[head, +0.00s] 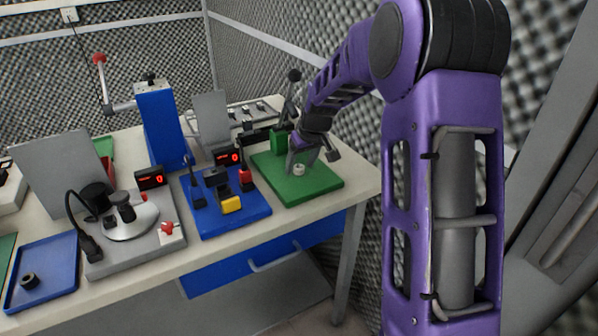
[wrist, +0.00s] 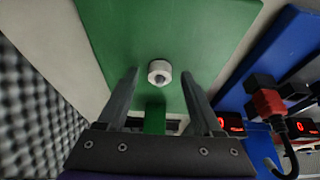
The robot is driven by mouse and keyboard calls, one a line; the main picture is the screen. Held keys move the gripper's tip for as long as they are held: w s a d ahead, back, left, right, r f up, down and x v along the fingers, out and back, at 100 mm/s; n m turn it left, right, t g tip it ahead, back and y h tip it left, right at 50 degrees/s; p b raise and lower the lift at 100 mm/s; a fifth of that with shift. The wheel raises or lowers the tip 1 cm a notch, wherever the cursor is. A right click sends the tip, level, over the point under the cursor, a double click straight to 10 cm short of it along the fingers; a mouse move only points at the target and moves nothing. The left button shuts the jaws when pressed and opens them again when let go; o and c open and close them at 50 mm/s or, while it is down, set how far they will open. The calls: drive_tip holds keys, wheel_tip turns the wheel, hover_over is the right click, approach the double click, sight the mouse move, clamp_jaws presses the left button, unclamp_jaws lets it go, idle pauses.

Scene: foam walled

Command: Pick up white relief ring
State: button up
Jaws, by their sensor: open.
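The white relief ring (head: 299,170) is a small pale ring on the green base plate (head: 318,186) in the head view. In the wrist view the ring (wrist: 159,72) shows a dark centre hole and lies on the green surface (wrist: 205,40). My gripper (head: 305,158) is over the green plate, close to the ring. In the wrist view my gripper's two fingers (wrist: 160,75) are apart, with the ring between and slightly beyond their tips. Nothing is held. I cannot tell the exact height of the fingertips above the plate.
A green post with a dark lever (head: 279,141) stands at the back of the green plate. The blue fixture (head: 232,213) with a yellow block is to its left. A grey fixture (head: 135,240) and a blue tray (head: 43,272) lie further left. The foam wall (head: 290,50) is behind.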

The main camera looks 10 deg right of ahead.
sight(300, 169)
drive_tip(key=shift+f, duration=0.1)
clamp_jaws()
idle(0.3)
wheel_tip(300, 169, up, 18)
drive_tip(key=p, duration=0.3)
